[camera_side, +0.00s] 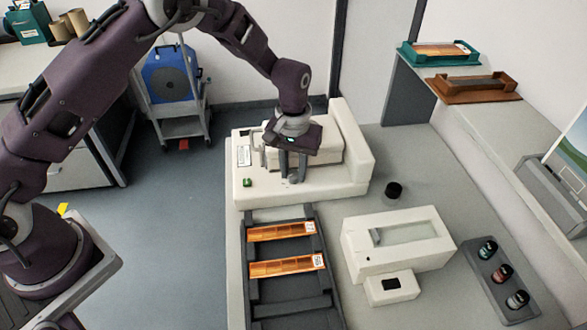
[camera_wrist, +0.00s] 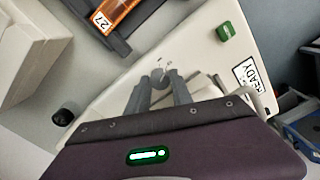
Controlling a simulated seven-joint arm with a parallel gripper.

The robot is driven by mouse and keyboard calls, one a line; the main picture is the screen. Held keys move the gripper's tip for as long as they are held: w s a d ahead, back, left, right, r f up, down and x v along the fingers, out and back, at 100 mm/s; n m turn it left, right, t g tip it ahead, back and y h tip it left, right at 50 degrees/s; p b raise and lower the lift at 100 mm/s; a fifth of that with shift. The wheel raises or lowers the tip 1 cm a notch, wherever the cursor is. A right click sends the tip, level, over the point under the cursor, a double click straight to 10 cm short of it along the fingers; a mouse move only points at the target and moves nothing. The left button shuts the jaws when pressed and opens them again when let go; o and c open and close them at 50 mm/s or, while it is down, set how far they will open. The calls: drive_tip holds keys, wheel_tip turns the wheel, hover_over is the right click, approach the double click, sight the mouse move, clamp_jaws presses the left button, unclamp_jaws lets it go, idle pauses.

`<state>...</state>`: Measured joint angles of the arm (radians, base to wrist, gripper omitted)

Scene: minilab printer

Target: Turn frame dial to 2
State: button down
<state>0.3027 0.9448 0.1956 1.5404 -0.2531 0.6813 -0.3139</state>
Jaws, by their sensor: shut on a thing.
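The frame dial, a small grey knob (camera_side: 293,179), sits on the front ledge of the white printer (camera_side: 350,150).
A green button (camera_wrist: 225,31) and a READY label (camera_wrist: 251,71) are on the printer near the dial. A dark rack (camera_side: 285,222) with two orange frames stands in front. A black knob (camera_side: 393,190) and a white box (camera_side: 400,242) stand to the right.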

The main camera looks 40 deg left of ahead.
drive_tip(key=c, duration=1.1)
unclamp_jaws()
